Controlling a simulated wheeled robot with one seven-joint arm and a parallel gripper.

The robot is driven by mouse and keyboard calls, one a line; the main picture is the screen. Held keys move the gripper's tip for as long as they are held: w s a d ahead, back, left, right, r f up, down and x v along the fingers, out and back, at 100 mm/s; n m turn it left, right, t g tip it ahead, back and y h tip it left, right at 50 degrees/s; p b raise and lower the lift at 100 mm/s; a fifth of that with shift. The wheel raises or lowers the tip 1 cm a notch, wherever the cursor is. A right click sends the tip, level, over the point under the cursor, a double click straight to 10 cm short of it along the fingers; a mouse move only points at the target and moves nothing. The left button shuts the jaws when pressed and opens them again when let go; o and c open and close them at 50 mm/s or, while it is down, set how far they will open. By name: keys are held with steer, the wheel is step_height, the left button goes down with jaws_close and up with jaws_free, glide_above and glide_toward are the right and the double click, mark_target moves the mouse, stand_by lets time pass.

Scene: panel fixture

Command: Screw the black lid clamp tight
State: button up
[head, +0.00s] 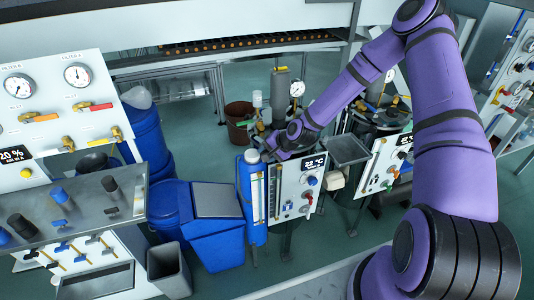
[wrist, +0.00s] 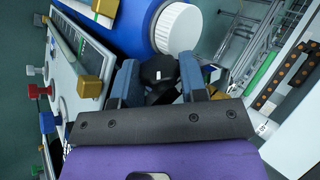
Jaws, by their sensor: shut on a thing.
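The black lid clamp (wrist: 160,72) shows in the wrist view as a dark knob with a small white mark. My gripper (wrist: 157,80) has its two blue-grey fingers on either side of the knob and is shut on it. In the head view my gripper (head: 270,152) is at the top left of the small white panel (head: 290,190) with the 22 °C display. There the clamp is hidden by my gripper and wrist. How far the clamp is turned cannot be told.
A blue bottle (head: 249,200) with a white cap (wrist: 178,28) stands close beside my gripper. The panel's valves and knobs (wrist: 90,88) are to the left in the wrist view. A grey tray (head: 348,149) and a second panel stand to the right in the head view.

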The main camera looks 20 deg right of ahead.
steer(key=shift+s+f, duration=0.1)
steer(key=o, duration=0.9)
steer(key=shift+g+h, duration=0.4)
steer(key=shift+w+a+r+g+h, duration=0.1)
steer(key=shift+w+g+h, duration=0.05)
steer(key=shift+g+h, duration=0.45)
steer(key=shift+w+r+g+h, duration=0.1)
steer(key=shift+g+h, duration=0.5)
steer(key=v, duration=1.1)
steer(key=shift+a, duration=0.1)
